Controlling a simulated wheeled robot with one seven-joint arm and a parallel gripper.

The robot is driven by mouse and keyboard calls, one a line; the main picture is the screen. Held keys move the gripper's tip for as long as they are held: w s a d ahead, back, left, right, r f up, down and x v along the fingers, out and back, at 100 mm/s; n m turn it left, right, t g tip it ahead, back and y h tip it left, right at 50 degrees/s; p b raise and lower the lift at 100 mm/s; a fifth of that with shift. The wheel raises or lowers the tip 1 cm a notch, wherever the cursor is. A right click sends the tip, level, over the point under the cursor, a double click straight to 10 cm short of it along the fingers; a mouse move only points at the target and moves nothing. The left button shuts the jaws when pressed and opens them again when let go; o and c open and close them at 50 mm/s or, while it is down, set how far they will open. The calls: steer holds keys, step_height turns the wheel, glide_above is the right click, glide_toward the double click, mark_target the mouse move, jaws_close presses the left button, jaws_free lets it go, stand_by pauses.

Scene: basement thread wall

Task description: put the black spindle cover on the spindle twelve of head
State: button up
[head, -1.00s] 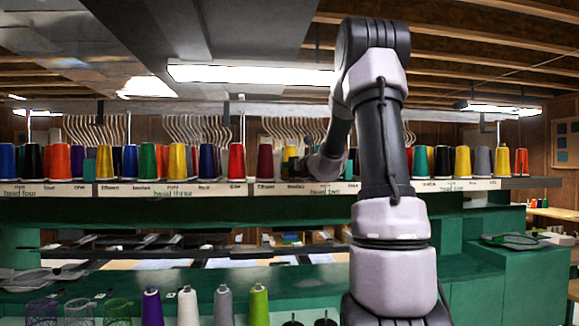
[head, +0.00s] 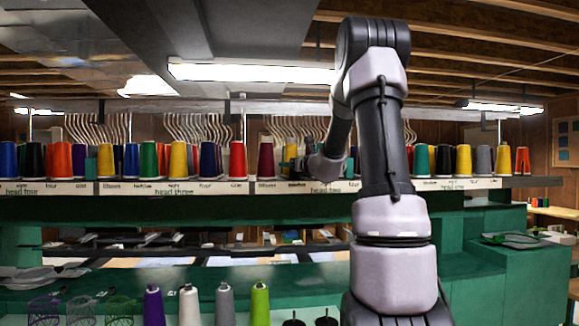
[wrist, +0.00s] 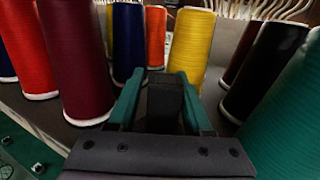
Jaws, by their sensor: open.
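My gripper (wrist: 161,82) reaches in among the thread cones on the shelf, with its two teal fingers spread. A black upright piece (wrist: 163,106), which looks like the black spindle cover, stands between the fingers. I cannot tell whether it touches either finger, and its lower end is hidden by the gripper body. In the head view my gripper (head: 299,162) is by the second label of the head two rail (head: 325,190), which seems to read twelve. The spindle itself is hidden.
A maroon cone (wrist: 75,60) stands close on the left and a teal cone (wrist: 290,110) on the right. A yellow cone (wrist: 191,45) is just beyond the fingers. Several cones, among them a purple one (head: 153,306), stand on the green bench below.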

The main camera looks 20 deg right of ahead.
steer(key=shift+d+r, duration=0.1)
steer(key=shift+d, duration=0.15)
steer(key=s, duration=1.1)
steer(key=s+a+f+n+g+y, duration=0.2)
steer(key=s+a+n+g+y, duration=0.15)
steer(key=s+a+n, duration=0.5)
steer(key=s+a+f+n+g+y, duration=0.15)
steer(key=s+a+n+g, duration=0.4)
steer(key=a+n, duration=0.55)
steer(key=s+f+n+h, duration=0.2)
steer(key=s+n, duration=0.3)
steer(key=s, duration=0.2)
steer(key=s+d+f+n+g+h, duration=0.1)
steer(key=s+f+n+h, duration=0.1)
steer(key=s+n, duration=0.4)
steer(key=shift+s+d+f+g+h, duration=0.15)
steer(key=shift+s+f+g+h, duration=0.2)
steer(key=shift+s+h, duration=0.4)
